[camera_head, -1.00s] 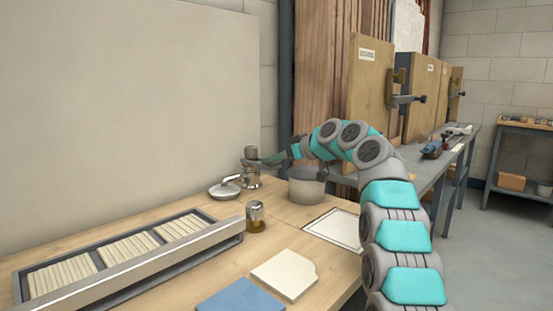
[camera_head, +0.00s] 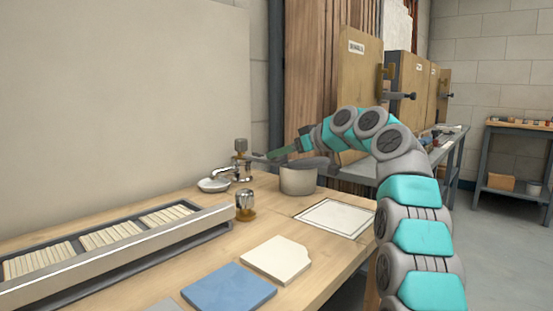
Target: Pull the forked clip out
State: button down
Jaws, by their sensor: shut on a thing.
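My gripper (camera_head: 259,157) reaches in from the right at the height of the fixture's upper part. It is shut on a thin grey piece, which I take for the forked clip. The clip is too small here to make out its prongs. I cannot tell whether it still touches the fixture.
A grey pot (camera_head: 298,179) stands just below my gripper. A small brass-and-chrome part (camera_head: 245,205) stands nearer. A white-framed square (camera_head: 335,218), cream plate (camera_head: 276,259), blue plate (camera_head: 229,288) and long slatted tray (camera_head: 190,232) lie on the bench (camera_head: 180,277).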

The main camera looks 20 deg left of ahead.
jog(key=shift+c, duration=0.6)
grip_release()
jog(key=b+v, duration=0.1)
jog(key=v, duration=0.7)
jog(key=shift+r, duration=0.1)
jog(key=shift+w, duration=0.1)
